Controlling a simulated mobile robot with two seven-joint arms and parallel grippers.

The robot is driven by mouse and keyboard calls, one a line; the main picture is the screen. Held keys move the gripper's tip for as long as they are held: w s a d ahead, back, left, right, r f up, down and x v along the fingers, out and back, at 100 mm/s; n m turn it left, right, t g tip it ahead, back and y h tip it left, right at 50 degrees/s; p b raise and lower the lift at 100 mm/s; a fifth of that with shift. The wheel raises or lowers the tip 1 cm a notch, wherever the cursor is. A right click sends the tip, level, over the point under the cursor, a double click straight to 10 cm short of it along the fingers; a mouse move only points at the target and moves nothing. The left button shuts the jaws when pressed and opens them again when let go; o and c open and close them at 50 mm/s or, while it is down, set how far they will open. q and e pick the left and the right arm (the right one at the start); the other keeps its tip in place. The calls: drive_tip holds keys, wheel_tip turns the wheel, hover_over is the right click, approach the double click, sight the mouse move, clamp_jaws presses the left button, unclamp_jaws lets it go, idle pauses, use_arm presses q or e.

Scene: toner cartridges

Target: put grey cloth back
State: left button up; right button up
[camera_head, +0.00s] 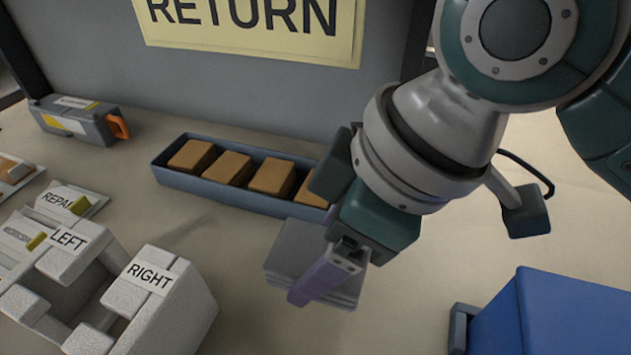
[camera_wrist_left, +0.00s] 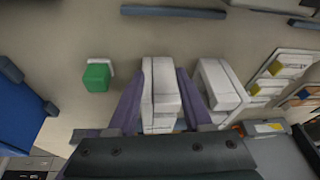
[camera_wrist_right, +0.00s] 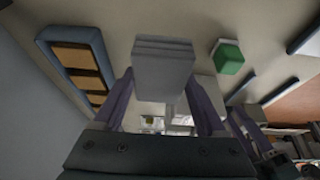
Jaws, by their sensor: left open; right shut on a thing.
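The grey cloth (camera_head: 296,250) is a folded, layered square in the middle of the head view, below the tray of tan blocks. My right gripper (camera_head: 315,272) is shut on it, one purple finger crossing its near side. In the right wrist view the cloth (camera_wrist_right: 163,68) sits between the fingers of my right gripper (camera_wrist_right: 160,88). Whether the cloth touches the table is unclear. My left gripper (camera_wrist_left: 158,96) is open in the left wrist view, its purple fingers on either side of a white block (camera_wrist_left: 161,85) seen beyond; contact cannot be told. It is not visible in the head view.
A blue-grey tray (camera_head: 205,187) holds several tan blocks under a yellow RETURN sign (camera_head: 250,42). White blocks marked LEFT (camera_head: 70,240) and RIGHT (camera_head: 150,277) stand at lower left. A toner cartridge (camera_head: 72,120) lies behind. A blue box (camera_head: 560,315) stands at lower right.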

use_arm(q)
drive_tip(key=shift+s+d+f+b, duration=0.15)
drive_tip(key=shift+d+f+b, duration=0.15)
drive_tip(key=shift+f+b, duration=0.25)
use_arm(e)
hover_over(310, 309)
drive_tip(key=d, duration=0.1)
drive_tip(key=f, duration=0.4)
drive_tip(key=shift+s+d+f, duration=0.2)
drive_tip(key=shift+s+f, duration=0.05)
drive_tip(key=shift+f, duration=0.15)
use_arm(q)
drive_tip(key=shift+f+b, duration=0.45)
drive_tip(key=shift+f, duration=0.2)
use_arm(e)
wheel_tip(310, 309, down, 4)
drive_tip(key=shift+r, duration=0.1)
use_arm(q)
drive_tip(key=shift+a, duration=0.1)
drive_tip(key=shift+a, duration=0.1)
use_arm(e)
drive_tip(key=o, duration=1.1)
drive_tip(key=shift+f, duration=0.2)
drive_tip(key=shift+o, duration=0.2)
